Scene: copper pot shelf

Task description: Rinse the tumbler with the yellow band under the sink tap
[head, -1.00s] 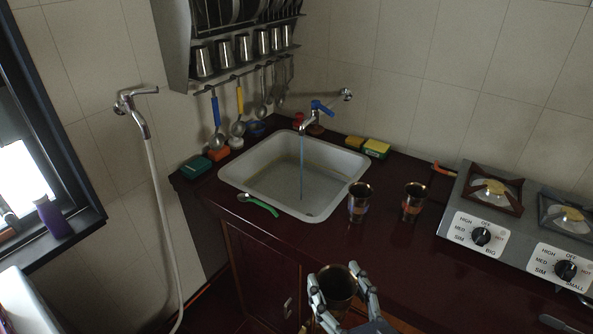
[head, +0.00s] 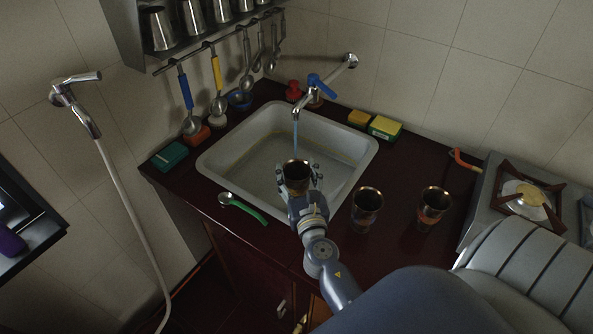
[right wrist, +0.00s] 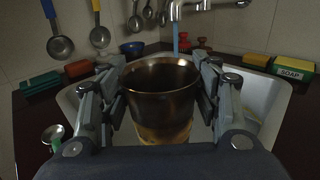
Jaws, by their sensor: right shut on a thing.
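My right gripper (head: 297,176) is shut around a dark metal tumbler (head: 296,168), held upright over the front part of the sink (head: 216,162). In the right wrist view the tumbler (right wrist: 160,100) sits between both fingers, with a yellowish band low on its side. The tap (head: 307,97) with a blue handle is running. Its thin blue stream (head: 295,137) comes down at the tumbler's far rim; I cannot tell whether it falls inside or just behind. My left gripper is not in view.
Two more tumblers stand on the counter right of the sink: one (head: 366,212) near the basin, one (head: 433,209) with an orange band. A green-handled spoon (head: 243,208) lies at the front left. Sponges (head: 384,129) sit behind; a stove (head: 497,190) is at right.

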